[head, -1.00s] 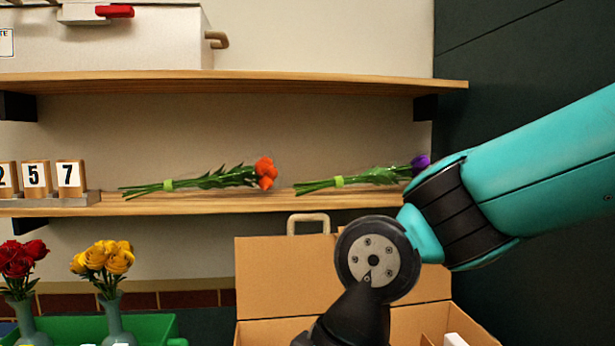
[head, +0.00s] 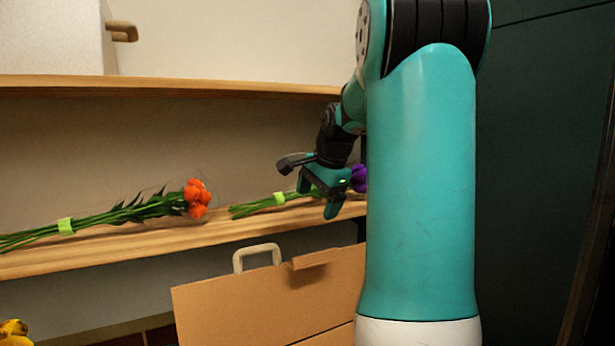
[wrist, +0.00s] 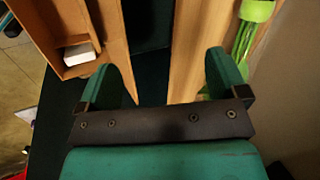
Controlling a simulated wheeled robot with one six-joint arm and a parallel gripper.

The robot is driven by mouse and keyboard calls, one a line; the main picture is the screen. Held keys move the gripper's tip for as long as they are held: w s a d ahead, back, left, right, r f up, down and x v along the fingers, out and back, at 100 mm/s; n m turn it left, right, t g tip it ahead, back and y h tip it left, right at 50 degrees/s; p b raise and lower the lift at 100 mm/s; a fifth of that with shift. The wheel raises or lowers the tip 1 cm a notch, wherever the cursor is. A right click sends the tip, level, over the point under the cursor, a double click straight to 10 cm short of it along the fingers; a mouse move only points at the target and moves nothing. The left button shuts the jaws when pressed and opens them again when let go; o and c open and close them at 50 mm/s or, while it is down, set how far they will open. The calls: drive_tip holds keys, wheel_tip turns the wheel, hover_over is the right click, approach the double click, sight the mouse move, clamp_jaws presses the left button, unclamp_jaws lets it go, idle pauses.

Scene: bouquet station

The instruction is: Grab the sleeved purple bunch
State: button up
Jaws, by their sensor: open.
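The purple bunch (head: 359,178) lies on its side on the lower wooden shelf, with green stems to the left and a lime-green band (head: 280,198). Part of it is hidden behind my gripper and arm; a clear sleeve is hard to make out. My gripper (head: 320,198) is open and empty, in front of the bunch's middle in the head view. In the wrist view, my gripper (wrist: 170,78) has nothing between its fingers. Green stems (wrist: 243,42) and a lime-green band (wrist: 257,10) lie beyond the right finger, at the upper right.
An orange bunch (head: 196,197) lies on the same shelf (head: 150,246) to the left. An upper shelf (head: 180,87) runs above. A cardboard box (head: 260,300) with a handle stands below the shelf. A dark wall (head: 540,150) is at the right.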

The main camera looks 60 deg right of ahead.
sight(288, 196)
drive_tip(key=s+d+r+m, duration=0.1)
drive_tip(key=d+r+m, duration=0.1)
drive_tip(key=d, duration=0.3)
drive_tip(key=shift+h, duration=0.4)
drive_tip(key=w+d+p, duration=0.1)
drive_tip(key=w, duration=0.1)
drive_tip(key=w+d+p, duration=0.1)
drive_tip(key=w, duration=0.2)
drive_tip(key=w+d+p, duration=0.1)
drive_tip(key=w, duration=0.1)
drive_tip(key=shift+w+d+f+p, duration=0.25)
drive_tip(key=shift+w+d+p, duration=0.05)
drive_tip(key=shift+w+d, duration=0.05)
drive_tip(key=shift+w+d+p, duration=0.35)
drive_tip(key=shift+w, duration=0.25)
drive_tip(key=shift+w+d+p, duration=0.35)
drive_tip(key=shift+w, duration=0.2)
drive_tip(key=shift+x, duration=1.2)
drive_tip(key=shift+f, duration=0.4)
drive_tip(key=shift+r, duration=0.1)
drive_tip(key=c, duration=1.2)
